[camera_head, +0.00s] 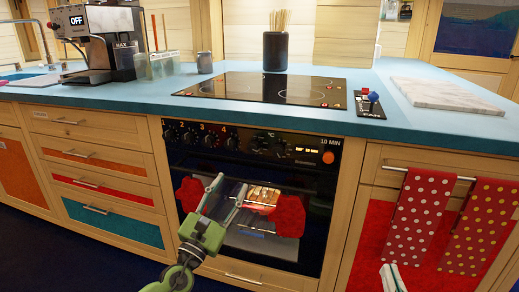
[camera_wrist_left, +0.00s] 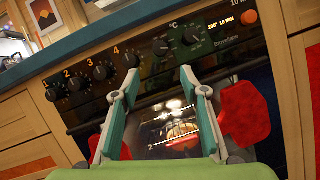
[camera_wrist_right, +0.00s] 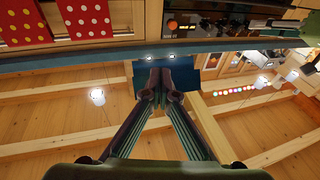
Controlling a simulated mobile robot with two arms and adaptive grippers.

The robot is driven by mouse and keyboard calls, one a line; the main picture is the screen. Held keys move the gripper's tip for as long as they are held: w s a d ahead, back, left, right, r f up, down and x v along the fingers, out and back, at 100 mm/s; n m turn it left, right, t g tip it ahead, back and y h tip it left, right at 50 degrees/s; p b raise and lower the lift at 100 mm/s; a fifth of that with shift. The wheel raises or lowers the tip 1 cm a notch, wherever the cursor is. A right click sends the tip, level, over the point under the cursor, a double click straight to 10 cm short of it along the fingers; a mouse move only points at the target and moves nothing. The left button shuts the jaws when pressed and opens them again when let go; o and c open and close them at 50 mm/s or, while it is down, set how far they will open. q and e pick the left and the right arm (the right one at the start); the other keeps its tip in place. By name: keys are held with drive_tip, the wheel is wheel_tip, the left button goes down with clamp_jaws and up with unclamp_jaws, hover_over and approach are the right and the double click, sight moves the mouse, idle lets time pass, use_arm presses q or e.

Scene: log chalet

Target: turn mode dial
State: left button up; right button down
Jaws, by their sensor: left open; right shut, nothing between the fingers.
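The dark oven's control panel (camera_head: 245,146) carries a row of black dials, several numbered 1 to 4. Two more black dials stand to their right near a °C mark: one (camera_wrist_left: 161,47) on the left and one (camera_wrist_left: 191,36) on the right. I cannot tell which is the mode dial. My left gripper (camera_head: 230,184) is open and empty in front of the oven door, with its fingertips pointing up below the panel. It also shows in the left wrist view (camera_wrist_left: 159,72), apart from the dials. My right gripper (camera_wrist_right: 158,76) is shut and empty; a fingertip shows at the head view's lower edge.
A lit window (camera_head: 262,195) in the oven door shows food inside. Red mitt-like pieces (camera_head: 290,216) flank it. An orange button (camera_head: 328,157) is at the panel's right. Dotted towels (camera_head: 418,215) hang to the right. The blue counter (camera_head: 440,120) overhangs, with a hob (camera_head: 262,88) on it.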

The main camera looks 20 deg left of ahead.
use_arm(q)
approach(252, 150)
drive_tip(key=w, duration=0.2)
drive_tip(key=x, duration=0.3)
drive_tip(key=b+x, duration=0.1)
drive_tip(key=x, duration=0.2)
drive_tip(key=shift+d+r, duration=0.15)
drive_tip(key=shift+r, duration=0.3)
drive_tip(key=shift+w+r, duration=0.15)
drive_tip(key=shift+w, duration=0.15)
use_arm(e)
drive_tip(key=shift+s+a+r+t+y, duration=0.15)
drive_tip(key=shift+s+r+t, duration=0.3)
drive_tip(key=shift+r, duration=0.45)
drive_tip(key=shift+s+d+r+t+y, duration=0.1)
drive_tip(key=shift+s+r+t+y, duration=0.15)
drive_tip(key=shift+r+t, duration=0.5)
drive_tip(key=shift+s+a+r+t+y, duration=0.1)
drive_tip(key=shift+s+r+t+y, duration=0.15)
drive_tip(key=shift+r, duration=0.8)
use_arm(q)
drive_tip(key=c, duration=1.1)
